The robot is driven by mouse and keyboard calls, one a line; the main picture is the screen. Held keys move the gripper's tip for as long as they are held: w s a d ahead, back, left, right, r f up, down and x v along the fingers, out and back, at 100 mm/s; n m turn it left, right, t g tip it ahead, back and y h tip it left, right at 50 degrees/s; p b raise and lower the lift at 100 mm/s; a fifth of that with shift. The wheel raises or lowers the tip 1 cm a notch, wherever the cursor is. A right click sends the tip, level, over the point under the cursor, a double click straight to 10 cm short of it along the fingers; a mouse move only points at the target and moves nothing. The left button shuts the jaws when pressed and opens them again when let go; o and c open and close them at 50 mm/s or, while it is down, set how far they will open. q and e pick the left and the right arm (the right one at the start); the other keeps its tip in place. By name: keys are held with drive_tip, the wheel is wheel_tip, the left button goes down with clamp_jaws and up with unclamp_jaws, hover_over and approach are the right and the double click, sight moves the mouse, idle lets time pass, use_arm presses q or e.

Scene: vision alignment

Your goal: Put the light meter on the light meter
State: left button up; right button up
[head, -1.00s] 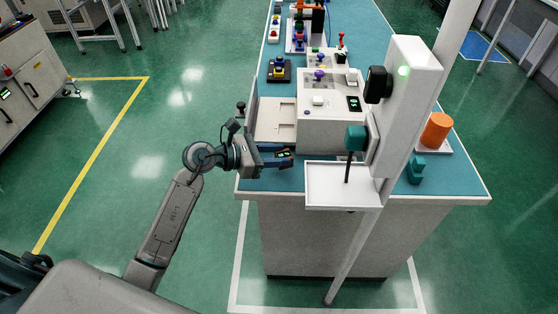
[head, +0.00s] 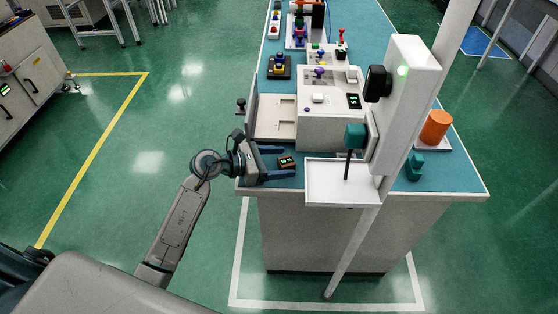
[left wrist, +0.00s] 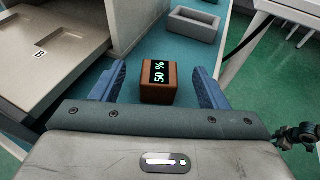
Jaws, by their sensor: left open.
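A small brown box with a lit display reading "50 %" (left wrist: 160,85) stands upright on the teal tabletop; I take it to be the light meter. It also shows in the head view (head: 287,162) near the table's left front corner. My left gripper (head: 289,163) is open, with one blue finger on each side of the box. In the left wrist view (left wrist: 160,72) a gap shows between the box and each finger. I cannot tell a second light meter for sure. My right gripper is out of view.
A white console (head: 325,130) with a small green display (head: 354,101) stands just behind. A white tray (head: 330,194) is right of the gripper, by a white post unit (head: 408,90). A grey open box (left wrist: 193,23) lies beyond the meter. An orange cylinder (head: 436,127) stands at right.

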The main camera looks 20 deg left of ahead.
use_arm(q)
drive_tip(key=shift+s+a, duration=0.25)
drive_tip(key=shift+a, duration=0.15)
drive_tip(key=b+v, duration=0.2)
drive_tip(key=v, duration=0.8)
drive_tip(key=shift+s+a+r, duration=0.3)
drive_tip(key=shift+a+r, duration=0.05)
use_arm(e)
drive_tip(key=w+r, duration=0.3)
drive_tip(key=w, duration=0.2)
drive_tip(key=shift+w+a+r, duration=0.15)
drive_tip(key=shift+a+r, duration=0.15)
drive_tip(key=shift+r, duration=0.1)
